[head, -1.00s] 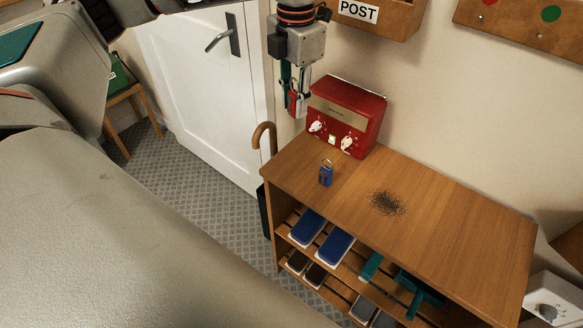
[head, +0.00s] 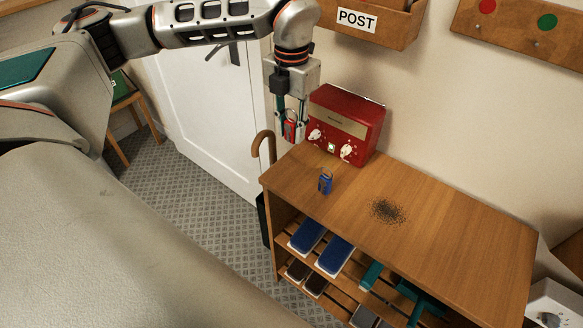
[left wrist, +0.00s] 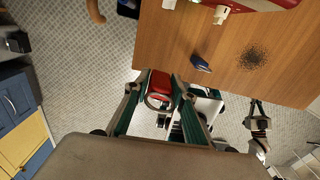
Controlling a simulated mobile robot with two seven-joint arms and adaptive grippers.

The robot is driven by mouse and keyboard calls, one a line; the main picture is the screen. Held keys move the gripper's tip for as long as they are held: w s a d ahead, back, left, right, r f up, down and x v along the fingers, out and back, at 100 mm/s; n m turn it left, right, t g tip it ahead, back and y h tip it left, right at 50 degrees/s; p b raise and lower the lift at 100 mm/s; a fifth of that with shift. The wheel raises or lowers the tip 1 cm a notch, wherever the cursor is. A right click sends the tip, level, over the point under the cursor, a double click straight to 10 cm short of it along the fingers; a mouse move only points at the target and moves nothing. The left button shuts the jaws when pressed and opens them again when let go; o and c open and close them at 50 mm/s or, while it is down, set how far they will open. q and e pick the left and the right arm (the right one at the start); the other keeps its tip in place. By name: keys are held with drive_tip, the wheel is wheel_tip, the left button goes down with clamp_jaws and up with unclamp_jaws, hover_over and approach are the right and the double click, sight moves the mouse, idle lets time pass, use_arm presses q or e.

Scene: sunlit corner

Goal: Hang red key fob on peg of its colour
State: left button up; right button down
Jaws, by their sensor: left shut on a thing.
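The red key fob (head: 291,127) is between the fingers of my left gripper (head: 290,134), which is shut on it in the air left of the red radio. In the left wrist view the fob (left wrist: 161,82) lies between the green fingers, its metal ring (left wrist: 158,102) towards the palm. The wooden peg board (head: 515,27) is on the wall at top right. A peg (head: 481,28) sits under its red dot (head: 487,6), another under its green dot (head: 547,21). What looks like my right gripper (left wrist: 257,112) shows small in the left wrist view; its opening is unclear.
A POST box (head: 385,28) hangs on the wall between radio and peg board. A cane handle (head: 262,143) rises at the bench's left end.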

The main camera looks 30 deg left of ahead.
sight(292, 177)
use_arm(q)
wheel_tip(292, 177, down, 13)
drive_tip(key=shift+f, duration=0.1)
idle(0.4)
drive_tip(key=shift+f, duration=0.15)
drive_tip(key=o, duration=1.1)
drive_tip(key=shift+c, duration=0.2)
drive_tip(key=shift+f, duration=0.1)
wheel_tip(292, 177, up, 8)
drive_tip(key=shift+a, duration=0.4)
